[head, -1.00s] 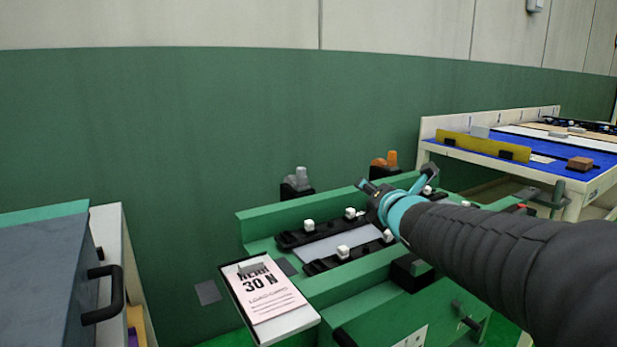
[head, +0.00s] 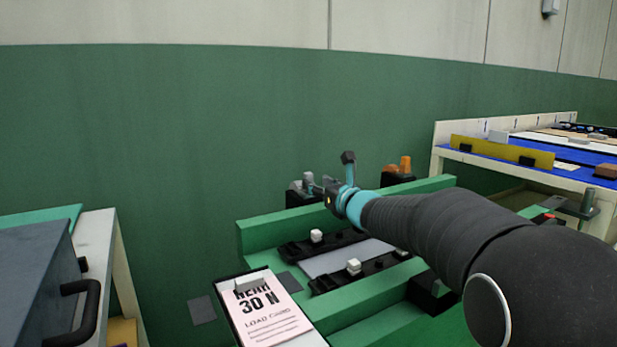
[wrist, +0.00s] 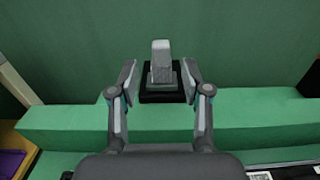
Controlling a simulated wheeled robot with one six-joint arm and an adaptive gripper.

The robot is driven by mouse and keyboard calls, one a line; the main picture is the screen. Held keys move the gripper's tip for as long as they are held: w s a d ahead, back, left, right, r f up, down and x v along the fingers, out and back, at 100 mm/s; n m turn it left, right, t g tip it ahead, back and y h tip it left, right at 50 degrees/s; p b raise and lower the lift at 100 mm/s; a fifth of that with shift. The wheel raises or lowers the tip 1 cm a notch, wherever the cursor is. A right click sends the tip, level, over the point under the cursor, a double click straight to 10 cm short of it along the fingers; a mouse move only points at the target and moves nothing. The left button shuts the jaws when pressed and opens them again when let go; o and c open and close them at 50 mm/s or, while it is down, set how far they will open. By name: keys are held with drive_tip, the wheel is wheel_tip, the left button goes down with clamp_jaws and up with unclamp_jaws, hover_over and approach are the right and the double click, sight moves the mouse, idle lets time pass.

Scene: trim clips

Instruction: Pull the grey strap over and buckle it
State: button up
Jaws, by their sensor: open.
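The grey strap's upright end (wrist: 161,62) stands in a black block (wrist: 160,95) at the back of the green bench. It also shows in the head view (head: 308,181), just left of my gripper. My gripper (wrist: 160,74) is open. In the wrist view its fingers stand to the left and right of the grey end, with a visible gap on each side. I cannot tell whether the fingertips are level with it in depth. In the head view my gripper (head: 329,176) and arm hide part of the bench. I cannot make out the buckle.
An orange piece (head: 405,165) stands in a second black block behind my arm. Black strips with white knobs (head: 316,236) flank a pale panel (head: 347,256) on the green bench. A load card (head: 266,312) is at the front. A grey cabinet (head: 35,290) stands left.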

sight(310, 179)
drive_tip(key=shift+p+x, duration=0.4)
drive_tip(key=shift+x, duration=2.55)
clamp_jaws()
